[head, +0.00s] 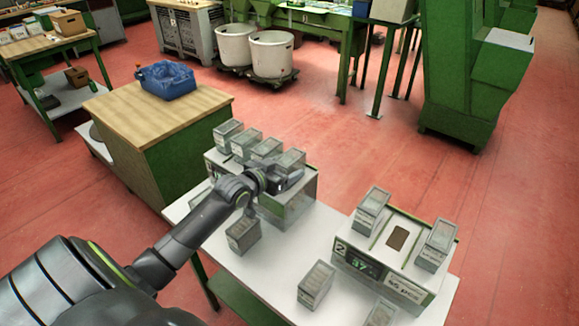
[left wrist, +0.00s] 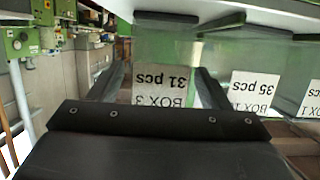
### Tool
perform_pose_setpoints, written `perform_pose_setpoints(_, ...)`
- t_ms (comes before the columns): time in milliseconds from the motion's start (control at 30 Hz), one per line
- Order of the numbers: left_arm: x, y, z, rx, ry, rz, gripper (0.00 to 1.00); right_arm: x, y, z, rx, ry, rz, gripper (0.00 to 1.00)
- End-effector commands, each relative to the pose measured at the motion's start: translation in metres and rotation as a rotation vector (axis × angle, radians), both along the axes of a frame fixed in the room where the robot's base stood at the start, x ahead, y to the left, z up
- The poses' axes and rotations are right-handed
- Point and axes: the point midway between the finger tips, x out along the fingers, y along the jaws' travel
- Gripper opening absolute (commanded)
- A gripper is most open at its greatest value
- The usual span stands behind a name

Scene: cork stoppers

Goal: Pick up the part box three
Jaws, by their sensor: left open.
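My left gripper (left wrist: 158,85) is open, with one finger on each side of this label. Whether the fingers touch the box cannot be told. In the head view the left gripper (head: 285,182) is at the front of the near-right end of a row of grey lidded boxes, by the end box (head: 291,159), which seems to be box three. The gripper partly hides that box's front. My right gripper is not in view.
Other labelled boxes (left wrist: 255,95) stand close beside box three. The row sits on a grey-green stand (head: 290,208) on a white table (head: 285,258). A second stand marked 2 (head: 385,262) and several loose boxes are nearby. A wooden-topped bench (head: 130,115) holds a blue bin (head: 168,80).

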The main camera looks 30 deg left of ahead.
Motion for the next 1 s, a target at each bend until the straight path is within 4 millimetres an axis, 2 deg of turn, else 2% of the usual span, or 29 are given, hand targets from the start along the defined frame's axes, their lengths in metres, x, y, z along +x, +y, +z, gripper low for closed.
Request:
perform_pose_setpoints(200,0.023,-0.002,-0.006,-0.002,-0.001,0.002,0.71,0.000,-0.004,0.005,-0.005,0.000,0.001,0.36)
perform_pose_setpoints(533,0.026,-0.003,-0.009,0.000,-0.001,0.001,0.71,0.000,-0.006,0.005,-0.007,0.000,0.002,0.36)
perform_pose_setpoints(900,0.026,-0.002,-0.009,0.001,-0.001,0.002,0.23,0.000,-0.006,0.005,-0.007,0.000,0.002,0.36)
perform_pose_setpoints(1000,0.026,-0.002,-0.008,0.000,-0.001,0.001,0.18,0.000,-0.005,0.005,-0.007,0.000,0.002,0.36)
